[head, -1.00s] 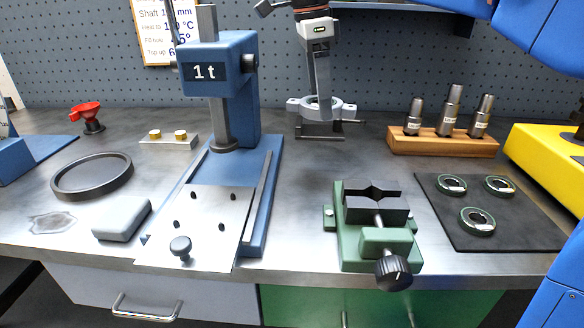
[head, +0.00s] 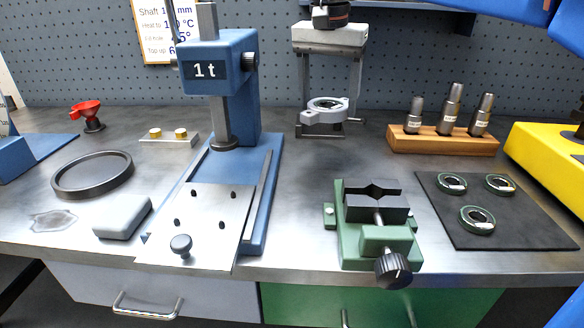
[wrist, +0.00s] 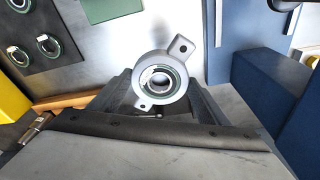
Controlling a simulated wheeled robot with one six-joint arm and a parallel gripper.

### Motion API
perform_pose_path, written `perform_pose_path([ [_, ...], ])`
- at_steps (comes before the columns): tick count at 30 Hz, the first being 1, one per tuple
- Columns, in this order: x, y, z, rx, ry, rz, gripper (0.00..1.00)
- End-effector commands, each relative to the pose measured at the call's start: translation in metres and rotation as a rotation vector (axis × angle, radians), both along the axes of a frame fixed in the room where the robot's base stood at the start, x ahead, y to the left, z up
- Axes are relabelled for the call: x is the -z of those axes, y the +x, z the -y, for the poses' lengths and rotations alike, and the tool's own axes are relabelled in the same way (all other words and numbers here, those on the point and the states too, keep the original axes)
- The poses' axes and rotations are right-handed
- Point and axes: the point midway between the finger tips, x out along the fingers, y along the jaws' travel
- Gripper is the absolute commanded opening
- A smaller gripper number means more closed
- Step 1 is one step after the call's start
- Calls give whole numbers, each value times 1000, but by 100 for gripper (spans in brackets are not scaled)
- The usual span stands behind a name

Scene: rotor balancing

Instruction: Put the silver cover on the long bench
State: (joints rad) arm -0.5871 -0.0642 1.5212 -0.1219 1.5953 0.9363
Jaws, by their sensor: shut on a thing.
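The silver cover (head: 326,107) is a ring with two lugs, at the back middle of the long bench (head: 290,165). In the wrist view the cover (wrist: 143,85) faces the camera, and a green-edged bearing ring (wrist: 162,78) shows inside it. My gripper (head: 323,127) is shut on the cover, with its body above and its dark jaws low around the ring. Whether the cover touches the bench top or hangs just above it, I cannot tell. The jaws hide part of its lower side.
A blue press (head: 235,90) stands left of my gripper. A green vise (head: 375,235) is in front, and a wooden block (head: 440,141) with several metal pieces is to the right. A black mat (head: 505,232) holds bearing rings. The bench between press and vise is clear.

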Motion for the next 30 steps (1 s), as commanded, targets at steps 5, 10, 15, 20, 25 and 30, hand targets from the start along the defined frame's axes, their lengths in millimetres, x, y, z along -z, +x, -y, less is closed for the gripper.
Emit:
perform_pose_path([
  [5, 2, 2, 4, -220, 2, 2, 33],
  [10, 4, 4, 8, -433, 1, 1, 33],
  [15, 7, 7, 11, -642, 1, 0, 33],
  [20, 9, 9, 14, -839, 1, 1, 33],
  [25, 11, 11, 18, -1049, 1, 0, 33],
  [30, 13, 13, 21, -1257, 0, 0, 33],
])
